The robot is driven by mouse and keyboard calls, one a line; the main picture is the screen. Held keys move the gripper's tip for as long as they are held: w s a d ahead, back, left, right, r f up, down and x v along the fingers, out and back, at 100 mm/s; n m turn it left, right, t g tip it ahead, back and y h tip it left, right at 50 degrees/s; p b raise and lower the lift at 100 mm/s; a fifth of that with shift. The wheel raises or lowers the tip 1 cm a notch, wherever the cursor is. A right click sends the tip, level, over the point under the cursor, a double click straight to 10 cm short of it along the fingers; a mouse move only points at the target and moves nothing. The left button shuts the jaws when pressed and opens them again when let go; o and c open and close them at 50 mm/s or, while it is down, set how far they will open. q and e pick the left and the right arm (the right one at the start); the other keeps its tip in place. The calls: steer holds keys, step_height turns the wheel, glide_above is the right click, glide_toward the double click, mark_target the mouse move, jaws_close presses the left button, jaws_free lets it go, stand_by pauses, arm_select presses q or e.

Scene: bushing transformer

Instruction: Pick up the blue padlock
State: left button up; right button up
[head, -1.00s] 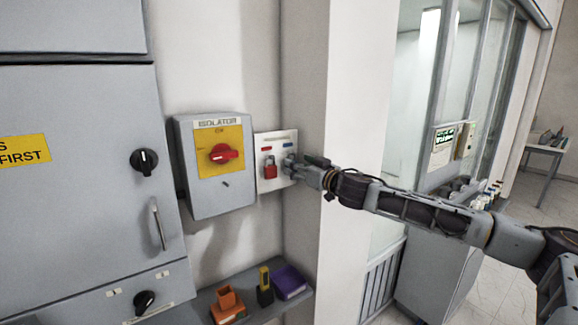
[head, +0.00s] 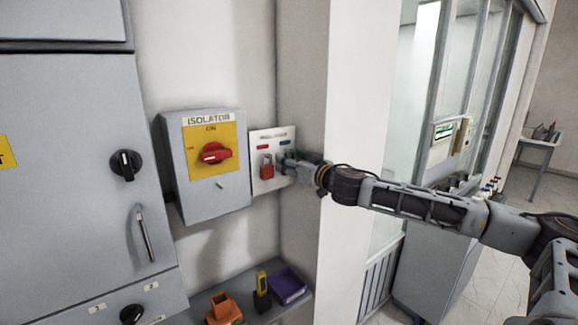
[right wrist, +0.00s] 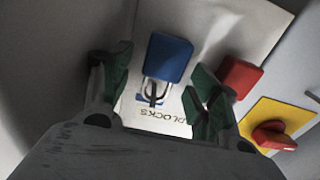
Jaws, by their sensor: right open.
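The blue padlock (right wrist: 168,58) hangs by its shackle from a hook on the white padlock board (right wrist: 212,25). My right gripper (right wrist: 158,88) is open, with one green-padded finger on each side of the padlock in the right wrist view. I cannot tell whether the fingers touch it. In the head view my right gripper (head: 290,166) is at the right side of the board (head: 257,183) and hides most of the blue padlock. The red padlock (head: 267,170) hangs to its left and also shows in the right wrist view (right wrist: 240,76), close beside a finger. My left gripper is not in view.
The grey isolator box (head: 212,202) with a red rotary switch (head: 215,153) is left of the board. A wall corner stands close on the right. A shelf below holds an orange item (head: 222,308), a yellow-black tool (head: 262,288) and a purple box (head: 287,285).

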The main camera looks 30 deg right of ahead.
steer(key=shift+w+f, duration=0.1)
steer(key=shift+w, duration=0.05)
steer(key=c, duration=0.5)
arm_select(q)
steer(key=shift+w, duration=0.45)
arm_select(e)
steer(key=c, duration=0.7)
steer(key=shift+o, duration=0.2)
steer(key=shift+r, duration=0.2)
